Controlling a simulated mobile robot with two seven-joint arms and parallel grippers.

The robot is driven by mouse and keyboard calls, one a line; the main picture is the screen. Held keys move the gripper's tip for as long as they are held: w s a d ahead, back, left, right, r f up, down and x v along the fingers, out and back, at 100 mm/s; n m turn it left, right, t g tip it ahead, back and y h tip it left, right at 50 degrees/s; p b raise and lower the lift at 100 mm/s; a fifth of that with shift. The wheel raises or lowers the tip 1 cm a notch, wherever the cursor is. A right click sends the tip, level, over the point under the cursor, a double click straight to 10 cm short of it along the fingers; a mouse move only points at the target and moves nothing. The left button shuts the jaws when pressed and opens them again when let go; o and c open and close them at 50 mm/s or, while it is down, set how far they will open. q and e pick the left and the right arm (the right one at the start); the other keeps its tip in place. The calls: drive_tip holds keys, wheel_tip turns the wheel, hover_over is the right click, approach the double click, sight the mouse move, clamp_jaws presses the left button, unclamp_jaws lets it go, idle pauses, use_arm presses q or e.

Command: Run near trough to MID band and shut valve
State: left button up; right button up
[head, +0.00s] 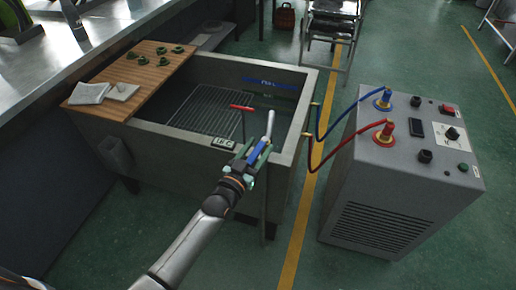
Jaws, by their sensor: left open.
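The near trough (305,95) is a grey, open rectangular tank with a wire rack (212,108) inside. A blue marked strip (270,84) runs along its inner far wall. I cannot read a liquid level. A red-handled lever (241,107) stands on a thin stem at the near side. A pale upright spout (270,122) rises just beyond my left gripper (257,151). This gripper is open at the trough's near right corner, below and right of the red handle. A blue piece shows between its fingers; I cannot tell whether it is touched. My right gripper is out of view.
A wooden board (150,62) with small green pieces and a folded cloth (89,93) covers the trough's left end. A small display (223,143) sits on the near rim. A grey machine (400,165) with blue and red hoses stands at right.

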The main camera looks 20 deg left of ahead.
use_arm(q)
clamp_jaws()
idle(0.5)
idle(1.0)
